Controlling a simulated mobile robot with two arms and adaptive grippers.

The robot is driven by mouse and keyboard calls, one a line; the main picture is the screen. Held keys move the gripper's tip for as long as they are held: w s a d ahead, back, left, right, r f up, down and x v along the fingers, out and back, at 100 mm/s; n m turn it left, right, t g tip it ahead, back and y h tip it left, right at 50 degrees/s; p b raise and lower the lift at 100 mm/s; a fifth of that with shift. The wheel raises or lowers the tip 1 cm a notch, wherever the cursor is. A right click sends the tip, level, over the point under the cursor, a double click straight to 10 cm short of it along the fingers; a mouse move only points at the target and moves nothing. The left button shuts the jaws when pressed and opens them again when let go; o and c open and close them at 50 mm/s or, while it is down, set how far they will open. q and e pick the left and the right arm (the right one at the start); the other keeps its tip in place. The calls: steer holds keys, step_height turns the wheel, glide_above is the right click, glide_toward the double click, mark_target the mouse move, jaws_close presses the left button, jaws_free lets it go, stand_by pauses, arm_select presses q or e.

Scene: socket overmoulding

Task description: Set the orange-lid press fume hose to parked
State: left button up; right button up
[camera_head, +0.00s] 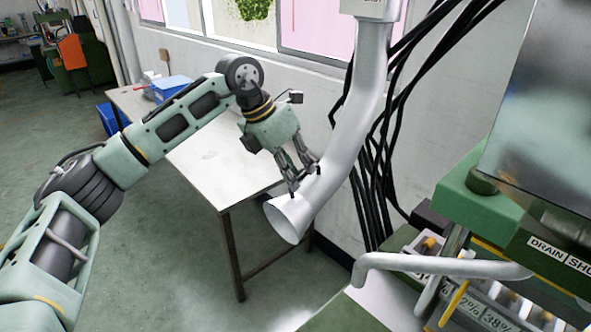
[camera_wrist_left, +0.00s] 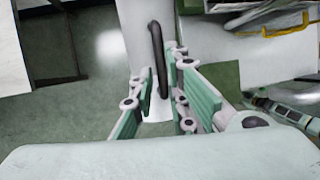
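A pale silver fume hose (camera_head: 340,150) hangs down beside the wall and ends in a flared open mouth (camera_head: 287,218) above the floor, to the right of the table. It also shows in the left wrist view (camera_wrist_left: 135,25). A dark bar handle (camera_wrist_left: 157,45) is on the hose near its lower end. My left gripper (camera_head: 303,178) is at this lower end, its fingers pointing down at the hose. In the left wrist view its fingers (camera_wrist_left: 159,85) lie on both sides of the handle; whether they press on it is unclear. My right gripper is out of view.
A white-topped table (camera_head: 205,160) with a blue box (camera_head: 172,87) stands behind my left arm. Black cables (camera_head: 375,190) hang behind the hose. A green machine (camera_head: 480,205) with a bent grey pipe (camera_head: 440,265) stands at the right. An orange panel (camera_head: 72,50) shows far left.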

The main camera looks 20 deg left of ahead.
arm_select(q)
steer(key=shift+o, duration=1.2)
steer(key=shift+w, duration=0.1)
steer(key=v, duration=1.2)
steer(key=shift+d+f, duration=0.1)
